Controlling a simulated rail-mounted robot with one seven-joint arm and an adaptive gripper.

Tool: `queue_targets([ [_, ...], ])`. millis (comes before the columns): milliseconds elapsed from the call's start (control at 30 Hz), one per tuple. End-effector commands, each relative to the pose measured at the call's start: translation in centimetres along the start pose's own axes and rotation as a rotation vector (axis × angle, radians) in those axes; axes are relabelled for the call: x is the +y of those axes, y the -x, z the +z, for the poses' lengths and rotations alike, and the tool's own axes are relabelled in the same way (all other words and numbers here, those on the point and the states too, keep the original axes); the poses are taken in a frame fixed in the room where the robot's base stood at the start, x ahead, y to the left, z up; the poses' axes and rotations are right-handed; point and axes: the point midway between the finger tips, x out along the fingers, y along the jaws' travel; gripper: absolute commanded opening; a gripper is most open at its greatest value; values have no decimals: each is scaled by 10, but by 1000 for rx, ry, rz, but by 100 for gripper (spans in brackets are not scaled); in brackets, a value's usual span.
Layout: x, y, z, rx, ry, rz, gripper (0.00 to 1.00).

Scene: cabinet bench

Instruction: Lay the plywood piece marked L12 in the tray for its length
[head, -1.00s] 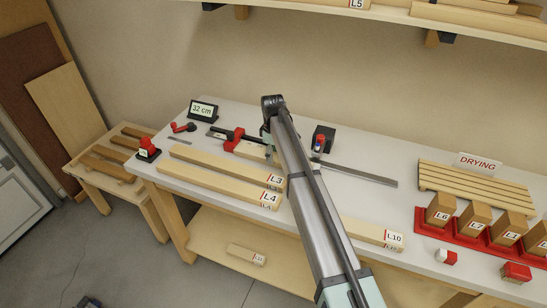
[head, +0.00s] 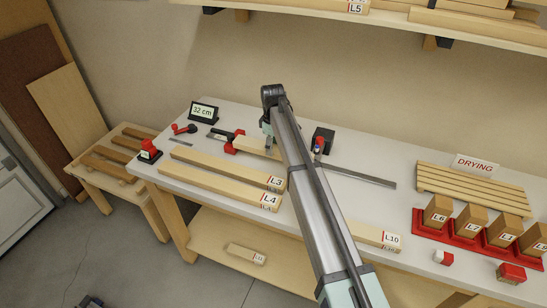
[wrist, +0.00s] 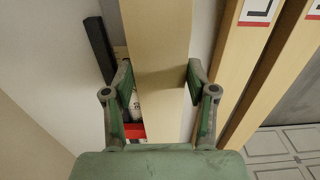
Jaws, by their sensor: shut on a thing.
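My gripper (wrist: 159,65) is shut on a pale plywood piece (wrist: 157,30), one finger at each long side. In the head view the same piece (head: 252,146) shows partly beside my arm, over the red-jawed measuring device (head: 231,144). It appears lifted a little above the bench. No label shows on the held piece, so I cannot confirm that it is L12. My gripper in the head view is mostly hidden behind my arm. A display (head: 203,111) reads 32 cm. I cannot make out which tray is for this length.
Boards L3 (head: 220,165) and L4 (head: 215,179) lie in front of the held piece. Board L10 (head: 375,234) lies to the right. A slatted rack (head: 470,188) stands by the DRYING sign (head: 475,163). A red holder (head: 464,238) carries several upright blocks. A shelf (head: 400,18) hangs above.

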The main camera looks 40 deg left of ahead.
Motion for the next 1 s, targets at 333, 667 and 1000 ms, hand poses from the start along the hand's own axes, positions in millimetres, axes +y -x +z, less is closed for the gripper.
queue_targets([
  [333,0,34,0,0,0,0,16],
  [667,0,51,0,0,0,0,16],
  [1000,-2,52,9,0,-32,0,16],
])
